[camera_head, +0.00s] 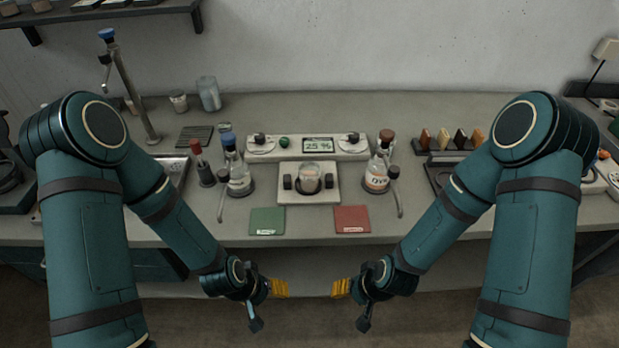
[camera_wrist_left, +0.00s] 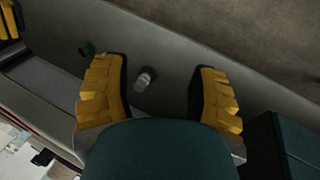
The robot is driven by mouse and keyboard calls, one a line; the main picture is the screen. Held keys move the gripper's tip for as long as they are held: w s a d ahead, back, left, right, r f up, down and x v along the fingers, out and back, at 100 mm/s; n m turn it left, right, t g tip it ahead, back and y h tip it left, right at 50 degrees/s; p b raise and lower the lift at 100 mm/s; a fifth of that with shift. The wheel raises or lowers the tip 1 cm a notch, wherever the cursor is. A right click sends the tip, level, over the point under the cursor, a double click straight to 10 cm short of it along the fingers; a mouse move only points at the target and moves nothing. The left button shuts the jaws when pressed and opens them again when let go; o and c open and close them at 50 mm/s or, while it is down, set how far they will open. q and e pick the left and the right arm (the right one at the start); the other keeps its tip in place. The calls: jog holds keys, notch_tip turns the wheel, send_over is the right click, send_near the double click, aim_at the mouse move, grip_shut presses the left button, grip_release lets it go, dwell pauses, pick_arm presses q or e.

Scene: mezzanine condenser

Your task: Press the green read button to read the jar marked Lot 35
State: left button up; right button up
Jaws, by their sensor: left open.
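The green read button (camera_head: 284,142) is on the pale panel at the back of the bench, left of a display (camera_head: 318,146) reading "25 %". A small jar (camera_head: 310,172) sits in the pale holder (camera_head: 309,196) in front of the panel; I cannot read a lot mark on it. My left gripper (camera_head: 279,288) is open and empty in front of the bench edge, well short of the button; its yellow fingers spread apart in the left wrist view (camera_wrist_left: 158,98). My right gripper (camera_head: 341,288) faces it, and its opening is unclear.
A green mat (camera_head: 267,221) and a red mat (camera_head: 352,219) lie near the front edge. Flasks stand left (camera_head: 239,182) and right (camera_head: 376,178) of the holder. A metal stand (camera_head: 134,92) rises at back left. Small coloured blocks (camera_head: 443,138) stand at right.

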pick_arm(q)
grip_shut()
dwell(1.0)
